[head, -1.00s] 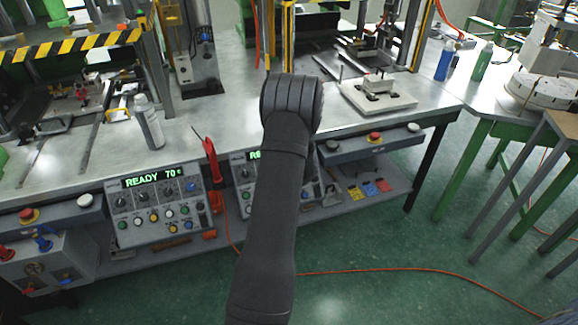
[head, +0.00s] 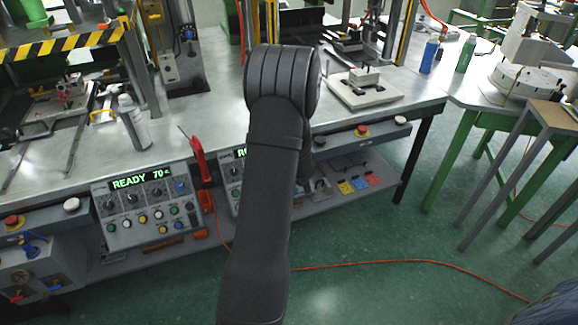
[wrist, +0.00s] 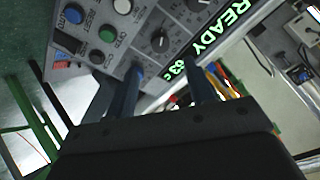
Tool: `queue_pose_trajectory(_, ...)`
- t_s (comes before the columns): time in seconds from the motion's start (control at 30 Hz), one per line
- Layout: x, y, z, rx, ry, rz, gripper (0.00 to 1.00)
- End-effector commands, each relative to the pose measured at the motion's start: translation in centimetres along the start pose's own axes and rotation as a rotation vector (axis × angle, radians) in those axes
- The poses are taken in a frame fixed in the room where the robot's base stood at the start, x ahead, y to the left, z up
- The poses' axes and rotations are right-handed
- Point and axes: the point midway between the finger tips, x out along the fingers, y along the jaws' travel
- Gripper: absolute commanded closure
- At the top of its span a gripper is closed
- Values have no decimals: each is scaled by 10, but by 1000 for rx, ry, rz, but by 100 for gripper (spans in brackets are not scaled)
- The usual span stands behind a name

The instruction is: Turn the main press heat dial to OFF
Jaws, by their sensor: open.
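A grey control panel (head: 150,212) with a green "READY 70c" display (head: 143,181) and a row of dark dials shows in the head view at left. A second panel (head: 236,187) is mostly hidden behind my arm. In the wrist view, a panel (wrist: 128,48) has a display (wrist: 217,28) reading "READY 63c", a black dial (wrist: 160,42) with a white pointer, and another dial (wrist: 196,5) at the top edge. My gripper (wrist: 164,72) is open and empty, its fingertips below the nearer dial in the picture. I cannot tell contact. Dial markings are too small to read.
A red-handled tool (head: 200,160) stands between the panels. Push buttons, including a green one (wrist: 106,35), lie beside the dial. An orange cable (head: 400,262) crosses the green floor.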

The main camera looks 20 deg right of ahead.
Motion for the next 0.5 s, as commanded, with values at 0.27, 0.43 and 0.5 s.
queue_pose_trajectory(0.27, -55, 0, -1, -1, 2, 1, 51)
queue_pose_trajectory(0.43, -76, 0, 0, 0, 0, 0, 51)
queue_pose_trajectory(0.5, -81, 0, 0, -1, 1, 0, 51)
